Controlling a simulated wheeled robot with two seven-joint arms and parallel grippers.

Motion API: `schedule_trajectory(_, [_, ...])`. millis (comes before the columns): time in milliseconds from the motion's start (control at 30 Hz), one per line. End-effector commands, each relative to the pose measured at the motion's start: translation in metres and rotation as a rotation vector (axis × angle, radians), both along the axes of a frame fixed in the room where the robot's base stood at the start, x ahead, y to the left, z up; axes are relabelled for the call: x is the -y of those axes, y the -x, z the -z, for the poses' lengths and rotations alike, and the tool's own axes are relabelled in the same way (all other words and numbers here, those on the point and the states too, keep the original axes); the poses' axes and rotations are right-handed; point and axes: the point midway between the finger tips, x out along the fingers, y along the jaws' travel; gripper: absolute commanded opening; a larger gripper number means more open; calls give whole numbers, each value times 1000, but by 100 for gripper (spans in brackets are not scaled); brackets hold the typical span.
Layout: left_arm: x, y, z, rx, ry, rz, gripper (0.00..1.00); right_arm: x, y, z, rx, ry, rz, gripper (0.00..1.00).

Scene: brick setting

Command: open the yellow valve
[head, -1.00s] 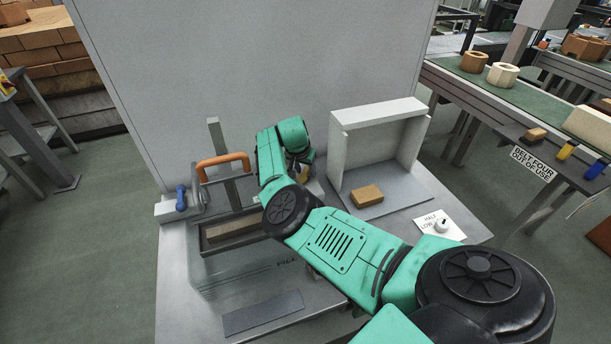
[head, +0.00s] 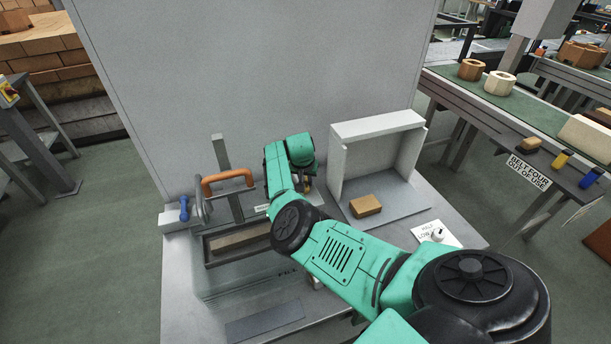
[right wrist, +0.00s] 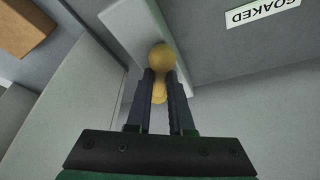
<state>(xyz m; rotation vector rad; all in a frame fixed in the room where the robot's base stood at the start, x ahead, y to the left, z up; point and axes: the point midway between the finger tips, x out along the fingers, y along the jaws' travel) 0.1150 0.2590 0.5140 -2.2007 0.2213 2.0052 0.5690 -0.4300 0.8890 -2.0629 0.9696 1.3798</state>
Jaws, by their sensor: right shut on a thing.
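The yellow valve (right wrist: 160,60) shows in the right wrist view as a round yellow knob with a yellow part below it. My right gripper (right wrist: 161,78) is shut on it, one dark finger on each side. In the head view the right gripper (head: 306,186) is mostly hidden behind my green arm, and only a little of the yellow valve shows there. The valve sits beside the white open box, near the tank's right side. How far the valve is turned cannot be told. My left gripper is not in view.
An orange handle (head: 228,180) and a blue lever (head: 184,208) stand left of the arm. A tall grey panel (head: 250,80) stands behind.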

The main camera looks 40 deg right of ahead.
Motion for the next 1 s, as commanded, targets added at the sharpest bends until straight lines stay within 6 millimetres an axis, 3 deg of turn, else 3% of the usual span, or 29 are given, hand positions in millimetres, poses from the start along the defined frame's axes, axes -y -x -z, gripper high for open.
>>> schedule_trajectory(33, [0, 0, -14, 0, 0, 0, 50, 2, 1, -7, -2, 3, -34, 0])
schedule_trajectory(100, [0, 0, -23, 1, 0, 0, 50, 2, 2, -7, -3, 2, -92, 0])
schedule_trajectory(400, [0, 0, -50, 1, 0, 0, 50, 6, 4, -5, 0, 2, -335, 0])
schedule_trajectory(700, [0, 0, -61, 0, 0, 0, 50, 8, 5, -3, 1, 2, -502, 0])
schedule_trajectory(1000, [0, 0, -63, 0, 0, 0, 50, 9, 5, -1, 2, 2, -558, 0])
